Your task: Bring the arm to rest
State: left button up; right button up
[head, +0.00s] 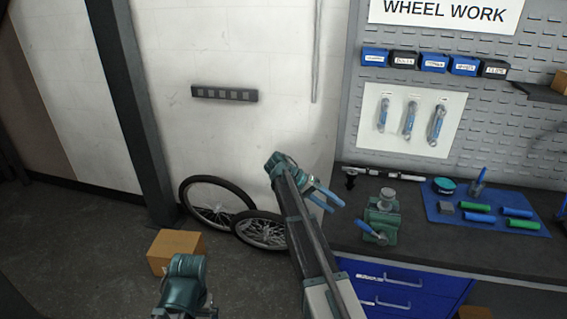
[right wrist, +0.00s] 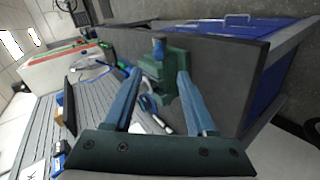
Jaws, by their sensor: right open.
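My right arm (head: 300,220) reaches up from the bottom middle of the head view. Its right gripper (head: 334,205) is at the left end of the workbench, with two blue fingers apart and nothing between them. In the right wrist view the open right gripper (right wrist: 159,76) shows from behind, and the green vise (right wrist: 170,72) appears beyond and between its fingers, apart from them. Part of my left arm (head: 186,280) shows at the bottom of the head view; its gripper is out of the picture.
The green vise (head: 382,218) stands on the dark workbench (head: 420,255), right of my right gripper. A blue mat (head: 450,215) holds several grips. Two wheels (head: 215,203) lean on the wall, with a cardboard box (head: 175,248) on the floor. Open floor lies left.

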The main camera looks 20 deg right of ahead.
jog(key=shift+a, duration=0.1)
jog(key=s+a+f+n+t+y, duration=0.2)
jog(key=s+a, duration=0.5)
jog(key=a, duration=0.4)
jog(key=s+a+f+n+t+y, duration=0.2)
jog(key=s+a+n, duration=0.4)
jog(key=a, duration=0.6)
jog(key=s+a+f+n+t+y, duration=0.2)
jog(key=s+a+f+n+y, duration=0.2)
jog(key=s+a, duration=0.4)
jog(key=a+f+n, duration=0.1)
jog(key=a, duration=0.2)
jog(key=shift+s+a+f, duration=0.15)
jog(key=shift+a+f, duration=0.15)
jog(key=shift+a, duration=0.05)
